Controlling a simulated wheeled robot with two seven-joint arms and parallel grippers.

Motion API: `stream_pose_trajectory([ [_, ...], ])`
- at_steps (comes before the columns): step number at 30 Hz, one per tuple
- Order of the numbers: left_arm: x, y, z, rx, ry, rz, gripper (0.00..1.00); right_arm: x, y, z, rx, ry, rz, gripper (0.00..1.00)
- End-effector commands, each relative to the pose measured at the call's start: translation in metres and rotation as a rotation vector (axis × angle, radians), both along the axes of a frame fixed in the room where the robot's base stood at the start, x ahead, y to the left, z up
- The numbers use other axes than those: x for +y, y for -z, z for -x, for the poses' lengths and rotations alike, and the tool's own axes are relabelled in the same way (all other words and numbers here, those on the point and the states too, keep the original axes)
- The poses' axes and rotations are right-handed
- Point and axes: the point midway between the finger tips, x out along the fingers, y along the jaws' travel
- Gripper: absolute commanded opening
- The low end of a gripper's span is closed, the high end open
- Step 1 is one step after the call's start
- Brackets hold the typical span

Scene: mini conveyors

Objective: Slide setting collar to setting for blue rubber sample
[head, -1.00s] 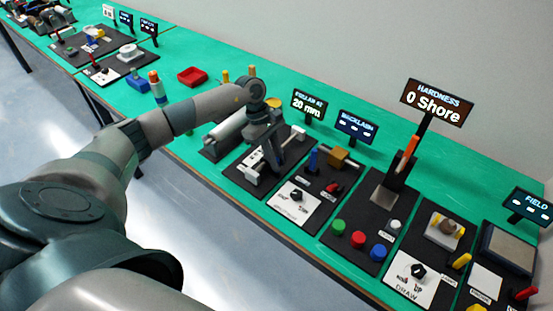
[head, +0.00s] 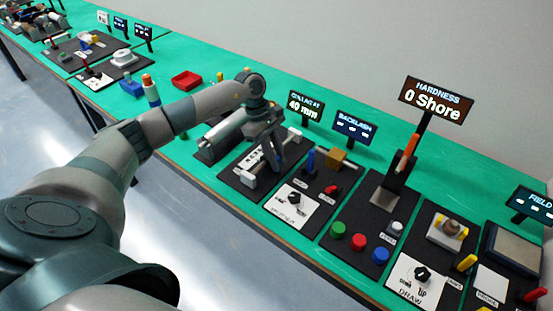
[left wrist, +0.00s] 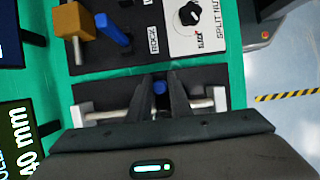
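My left gripper (head: 274,160) is over the collar station, its fingers down at a horizontal rod (left wrist: 203,103) between two white end posts. In the left wrist view the fingers close around a small blue-topped piece on the rod, which looks like the setting collar (left wrist: 159,88); most of it is hidden. The collar display (head: 305,105) reads 40 mm. The blue rubber sample (head: 380,256) sits beside red (head: 359,241) and green (head: 337,229) ones at the hardness station, whose display (head: 436,99) reads 0 Shore. My right gripper is not in view.
The backlash station, with a blue lever (head: 309,160), an orange-brown block (head: 336,158) and a black knob (left wrist: 189,13), lies right beside the rod. A red tray (head: 186,80) stands farther back. The green bench continues behind the displays.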

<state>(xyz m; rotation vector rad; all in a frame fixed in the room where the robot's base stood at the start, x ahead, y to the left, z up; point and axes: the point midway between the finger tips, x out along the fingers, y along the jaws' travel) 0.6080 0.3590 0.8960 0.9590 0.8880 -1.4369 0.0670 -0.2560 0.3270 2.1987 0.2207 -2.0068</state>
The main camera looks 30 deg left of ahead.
Motion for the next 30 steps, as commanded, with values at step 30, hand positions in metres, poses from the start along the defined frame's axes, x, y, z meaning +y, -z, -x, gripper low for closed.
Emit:
stream_pose_trajectory([
  [30,0.031,-0.071,-0.004,-0.005,-0.001,-0.002,0.34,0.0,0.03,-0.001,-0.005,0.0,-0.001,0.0],
])
